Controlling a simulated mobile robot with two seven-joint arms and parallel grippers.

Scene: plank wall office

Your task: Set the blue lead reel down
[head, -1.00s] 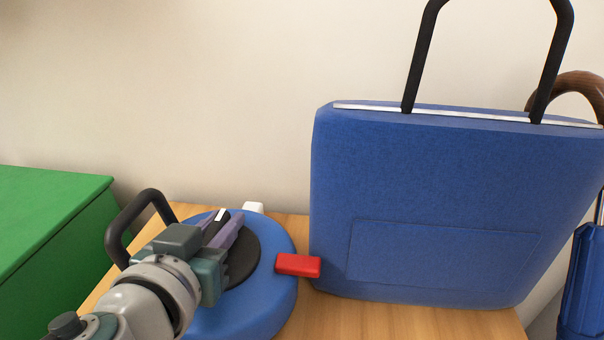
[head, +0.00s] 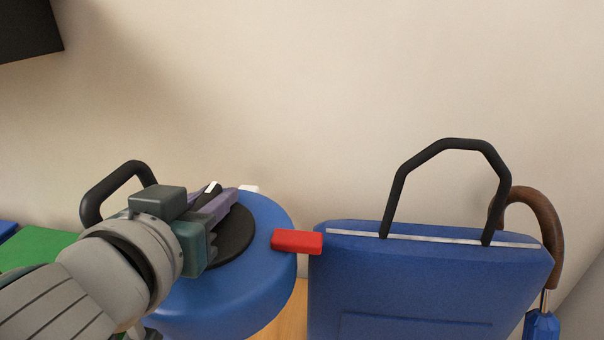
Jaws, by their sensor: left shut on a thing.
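The blue lead reel (head: 273,215) is a thick blue disc with a black hub (head: 238,243), a black loop handle (head: 97,197) at its left and a red block (head: 297,241) at its right edge. My left gripper (head: 222,200) reaches over it from the left, its purple fingers shut at the hub. The exact part gripped is hidden by the gripper. The reel's underside is not visible, so I cannot tell whether it touches the wooden top (head: 291,318). My right gripper is out of view.
A blue bag (head: 425,285) with a black handle stands close to the right of the reel. A brown curved handle (head: 545,225) rises behind it. A green surface (head: 35,250) lies at the left, a dark panel (head: 25,30) hangs upper left. A plain wall is behind.

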